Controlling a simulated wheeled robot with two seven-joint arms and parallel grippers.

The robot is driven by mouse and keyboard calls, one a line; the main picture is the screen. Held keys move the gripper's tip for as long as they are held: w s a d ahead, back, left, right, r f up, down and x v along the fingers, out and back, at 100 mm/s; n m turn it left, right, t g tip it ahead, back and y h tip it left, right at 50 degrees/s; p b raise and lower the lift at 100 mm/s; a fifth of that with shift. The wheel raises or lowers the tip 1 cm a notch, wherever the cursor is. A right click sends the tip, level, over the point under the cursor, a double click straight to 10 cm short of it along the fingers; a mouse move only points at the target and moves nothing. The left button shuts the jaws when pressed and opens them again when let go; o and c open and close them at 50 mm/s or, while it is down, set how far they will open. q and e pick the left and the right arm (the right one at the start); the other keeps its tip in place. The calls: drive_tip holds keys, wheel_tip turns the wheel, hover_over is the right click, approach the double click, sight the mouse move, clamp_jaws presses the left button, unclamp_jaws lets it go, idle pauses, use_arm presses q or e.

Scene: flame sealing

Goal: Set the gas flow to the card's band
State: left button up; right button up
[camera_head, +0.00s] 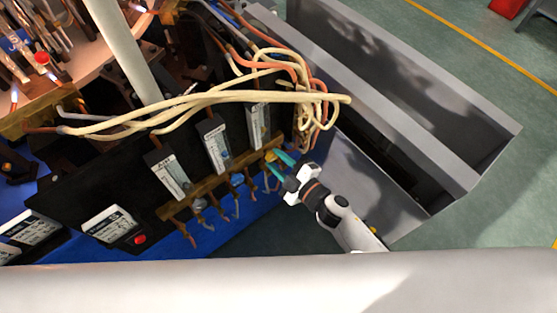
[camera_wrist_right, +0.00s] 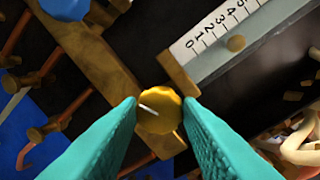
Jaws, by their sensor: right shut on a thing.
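Three upright flowmeters with white scales stand on the black panel in the head view: the left one (camera_head: 170,174), the middle one (camera_head: 215,145) and the right one (camera_head: 258,125). My right gripper (camera_head: 279,163) is at the foot of the right flowmeter, its teal fingers shut on the yellow knob (camera_wrist_right: 160,108). A pale line marks the knob's face. In the wrist view a round float (camera_wrist_right: 236,43) sits beside the numbered scale (camera_wrist_right: 208,30), roughly level with 2 to 3. A white printed card (camera_head: 108,222) is at the panel's lower left; its text is unreadable. My left gripper is out of view.
A red button (camera_head: 140,239) is beside the card. A grey open trough (camera_head: 410,165) lies to the right.

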drive_tip(key=o, duration=1)
drive_tip(key=shift+s, duration=0.1)
drive_tip(key=b+v, duration=0.1)
drive_tip(key=v, duration=1.1)
drive_tip(key=shift+d+f, duration=0.1)
drive_tip(key=shift+f, duration=0.05)
drive_tip(key=s+d+f+m+g+h, duration=0.2)
drive_tip(key=s+d+f+m+h, duration=0.25)
drive_tip(key=f, duration=0.85)
drive_tip(key=s+d+f+m+g+h, duration=0.15)
drive_tip(key=d+f+m+h, duration=0.45)
drive_tip(key=f, duration=0.7)
drive_tip(key=s+d+f+m+g, duration=0.1)
drive_tip(key=s+f+g, duration=0.2)
drive_tip(key=s, duration=0.4)
drive_tip(key=s+d+f+m+g, duration=0.1)
drive_tip(key=s+f+m+g, duration=0.1)
drive_tip(key=s+f, duration=0.4)
drive_tip(key=s+d+f+m+g, duration=0.1)
drive_tip(key=s+f+m+g, duration=0.1)
drive_tip(key=s, duration=0.7)
drive_tip(key=shift+s+d+f+g+p, duration=0.1)
drive_tip(key=shift+d+f+g+p, duration=0.1)
drive_tip(key=shift+f+g, duration=0.4)
drive_tip(key=shift+s+d+f+g+p, duration=0.15)
drive_tip(key=shift+f+g, duration=0.1)
drive_tip(key=shift+f, duration=0.5)
